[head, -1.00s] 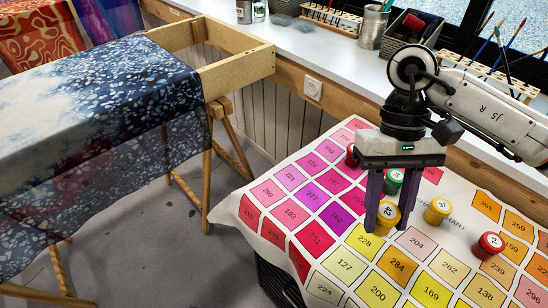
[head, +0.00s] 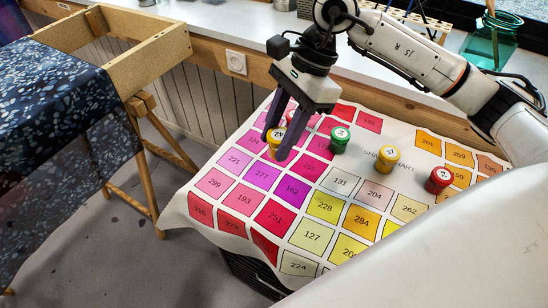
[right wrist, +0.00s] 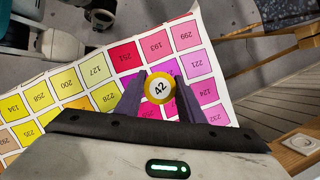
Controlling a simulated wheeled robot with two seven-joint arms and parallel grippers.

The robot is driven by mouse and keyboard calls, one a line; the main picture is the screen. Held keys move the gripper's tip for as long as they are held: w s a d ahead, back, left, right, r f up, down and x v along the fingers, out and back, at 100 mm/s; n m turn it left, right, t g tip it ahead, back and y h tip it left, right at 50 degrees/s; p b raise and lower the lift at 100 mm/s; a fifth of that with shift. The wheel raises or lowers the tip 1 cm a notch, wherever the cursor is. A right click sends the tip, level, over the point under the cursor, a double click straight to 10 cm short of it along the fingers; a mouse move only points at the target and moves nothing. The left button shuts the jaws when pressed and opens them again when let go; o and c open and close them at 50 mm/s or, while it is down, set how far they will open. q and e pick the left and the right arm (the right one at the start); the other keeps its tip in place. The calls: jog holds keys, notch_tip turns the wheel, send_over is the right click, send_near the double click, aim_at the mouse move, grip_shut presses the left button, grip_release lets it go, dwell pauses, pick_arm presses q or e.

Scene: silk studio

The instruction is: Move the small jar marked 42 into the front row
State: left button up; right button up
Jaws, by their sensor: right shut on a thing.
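The small jar marked 42 (head: 276,136) is yellow with a white number label on its lid. It is between the dark fingers of my right gripper (head: 276,147), which is shut on it, near the pink squares at the chart's back left. In the right wrist view the jar's lid (right wrist: 159,88) reads 42, between the fingertips. I cannot tell whether its base touches the chart. A red jar (head: 290,116) is partly hidden behind the gripper. A green jar (head: 340,140), another yellow jar (head: 386,160) and another red jar (head: 439,181) stand in a line to the right.
The cloth colour chart (head: 178,212) with numbered squares covers the table, and its front squares are free of jars. A wooden frame with blue patterned fabric (head: 55,115) stands left. A windowsill with a teal glass jar (head: 490,42) runs behind.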

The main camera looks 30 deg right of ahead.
aim_at(274, 129)
jog(key=m, duration=0.2)
jog(key=w+m+t, duration=0.1)
jog(key=shift+w+d+m, duration=0.1)
jog(key=shift+d+m, duration=0.05)
jog(key=shift+m, duration=0.25)
jog(key=w+d+r+m+t+h+b, duration=0.15)
jog(key=w+m+t+h, duration=0.3)
jog(key=m, duration=1.05)
jog(key=shift+g, duration=0.55)
jog(key=f, duration=0.3)
jog(key=f+b, duration=0.1)
jog(key=f, duration=0.1)
jog(key=shift+d+f, duration=0.3)
jog(key=shift+f, duration=0.05)
jog(key=shift+w+f, duration=0.1)
jog(key=shift+f, duration=1.95)
jog(key=shift+f+b, duration=0.1)
jog(key=shift+b, duration=0.2)
jog(key=o, duration=1.1)
